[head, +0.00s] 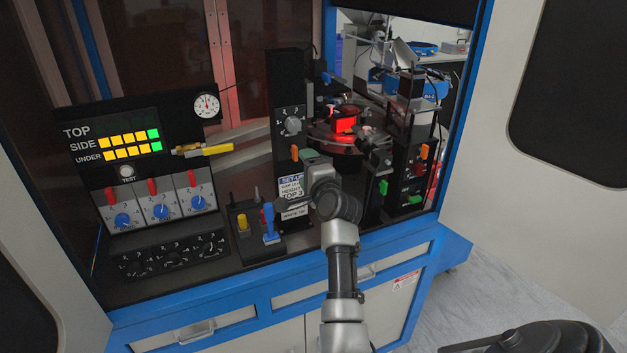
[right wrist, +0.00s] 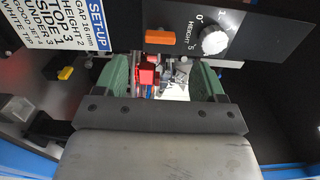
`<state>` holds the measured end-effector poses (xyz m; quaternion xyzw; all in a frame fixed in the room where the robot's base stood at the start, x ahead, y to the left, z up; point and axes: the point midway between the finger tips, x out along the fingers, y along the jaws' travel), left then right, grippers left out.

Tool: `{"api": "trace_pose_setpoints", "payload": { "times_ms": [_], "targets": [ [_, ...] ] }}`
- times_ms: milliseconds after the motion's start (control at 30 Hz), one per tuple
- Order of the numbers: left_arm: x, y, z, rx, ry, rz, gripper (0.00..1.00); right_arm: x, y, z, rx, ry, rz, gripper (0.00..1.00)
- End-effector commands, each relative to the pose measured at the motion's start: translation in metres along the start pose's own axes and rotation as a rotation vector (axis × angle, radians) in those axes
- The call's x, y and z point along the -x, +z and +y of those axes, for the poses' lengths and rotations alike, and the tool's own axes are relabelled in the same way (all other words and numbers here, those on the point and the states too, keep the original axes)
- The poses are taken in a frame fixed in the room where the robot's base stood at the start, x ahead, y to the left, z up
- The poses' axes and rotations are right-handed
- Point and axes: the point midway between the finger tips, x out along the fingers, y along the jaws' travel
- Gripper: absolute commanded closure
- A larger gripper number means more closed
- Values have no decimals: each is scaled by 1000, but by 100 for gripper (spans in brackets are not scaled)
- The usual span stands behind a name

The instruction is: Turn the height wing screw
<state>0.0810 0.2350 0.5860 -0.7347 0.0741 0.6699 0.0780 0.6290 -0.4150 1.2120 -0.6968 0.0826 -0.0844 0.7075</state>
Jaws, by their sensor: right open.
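An orange wing screw (right wrist: 160,37) sits on a black upright panel, left of the word HEIGHT, in the right wrist view. It lies flat across the picture there. To its right is a silver knob (right wrist: 214,41) on a numbered scale. In the head view the orange wing (head: 295,153) shows on the black post below the grey knob (head: 292,125). My right gripper (right wrist: 160,82) is open, its two green fingers apart with nothing between them. The wing is above the gap in the wrist picture, not between the fingers. In the head view my right wrist hides most of the gripper.
A setup card (head: 292,188) is on the post's lower front. A small box with a blue lever (head: 269,222) stands left of my arm. A black column with coloured wings (head: 417,170) stands to the right. A display panel (head: 120,145) is at left.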

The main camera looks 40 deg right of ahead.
Motion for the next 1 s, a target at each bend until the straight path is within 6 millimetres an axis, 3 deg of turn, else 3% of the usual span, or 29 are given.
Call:
{"api": "trace_pose_setpoints", "payload": {
  "times_ms": [100, 300, 867, 1000],
  "targets": [
    [-7, 1, 0, 0, 0, 0, 36, 20, 0, 2, -1, -1, 1, 30],
    [-10, 1, 0, 0, 0, 0, 36, 37, 0, 1, -1, 1, 0, 30],
    [-10, 1, 0, 1, 0, 0, 36, 39, 0, 0, -1, 0, 0, 30],
    [-10, 1, 0, 1, 0, 0, 36, 47, 6, 11, 70, 39, -21, 30]
  ]
}}
